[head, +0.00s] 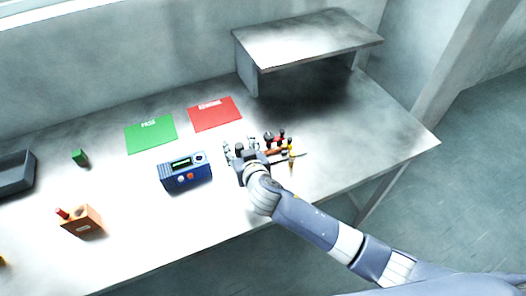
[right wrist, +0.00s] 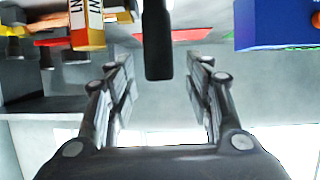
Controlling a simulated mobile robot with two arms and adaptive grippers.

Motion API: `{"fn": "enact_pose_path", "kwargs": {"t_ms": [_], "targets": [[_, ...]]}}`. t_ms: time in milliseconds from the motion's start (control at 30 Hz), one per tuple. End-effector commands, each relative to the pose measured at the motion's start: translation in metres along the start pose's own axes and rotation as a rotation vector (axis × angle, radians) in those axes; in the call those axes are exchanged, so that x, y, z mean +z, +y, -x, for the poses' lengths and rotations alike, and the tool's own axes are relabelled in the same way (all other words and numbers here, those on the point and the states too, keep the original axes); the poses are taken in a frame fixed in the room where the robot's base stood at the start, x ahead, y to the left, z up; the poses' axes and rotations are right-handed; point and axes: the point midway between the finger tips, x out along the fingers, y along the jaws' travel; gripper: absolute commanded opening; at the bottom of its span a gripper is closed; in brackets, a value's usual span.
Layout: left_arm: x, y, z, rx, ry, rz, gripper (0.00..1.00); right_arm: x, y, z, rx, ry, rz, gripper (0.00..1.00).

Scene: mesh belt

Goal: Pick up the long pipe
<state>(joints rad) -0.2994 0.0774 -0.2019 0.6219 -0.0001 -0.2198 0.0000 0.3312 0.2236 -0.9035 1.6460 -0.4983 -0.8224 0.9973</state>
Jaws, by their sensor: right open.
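My right gripper (head: 240,147) is low over the table, just right of the blue device, and is open. In the right wrist view its two fingers stand apart, with a dark, round-ended bar (right wrist: 157,45) between and beyond their tips. The bar's upper end is cut off by the picture edge. I cannot tell for sure whether this bar is the long pipe, or whether the fingers touch it. In the head view my gripper and wrist hide this spot. My left gripper is not in view.
A blue device (head: 185,172) stands left of the gripper. Several tools (head: 279,148) lie close on its right. A red mat (head: 215,113) and green mat (head: 151,134) lie behind. A raised shelf (head: 308,38) stands at the back right. An orange block (head: 82,222) stands front left.

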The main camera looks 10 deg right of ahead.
Motion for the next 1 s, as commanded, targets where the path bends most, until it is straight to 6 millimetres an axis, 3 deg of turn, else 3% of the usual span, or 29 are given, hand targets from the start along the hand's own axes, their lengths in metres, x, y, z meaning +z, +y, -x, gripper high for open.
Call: {"fn": "enact_pose_path", "kwargs": {"t_ms": [167,433,467,667,1000], "targets": [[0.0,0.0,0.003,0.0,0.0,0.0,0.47,-0.001,0.0,-0.014,0.0,0.0,0.0,0.48],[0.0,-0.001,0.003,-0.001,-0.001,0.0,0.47,0.0,0.0,-0.016,0.0,0.0,-0.001,0.48],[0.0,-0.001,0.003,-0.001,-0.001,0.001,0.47,0.0,0.0,-0.016,0.0,0.0,-0.001,0.45],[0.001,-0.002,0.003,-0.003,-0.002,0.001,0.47,0.0,0.0,-0.016,0.0,0.0,-0.001,0.0],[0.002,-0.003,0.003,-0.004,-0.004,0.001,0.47,-0.003,0.0,-0.015,-0.001,0.006,0.001,0.0]]}}
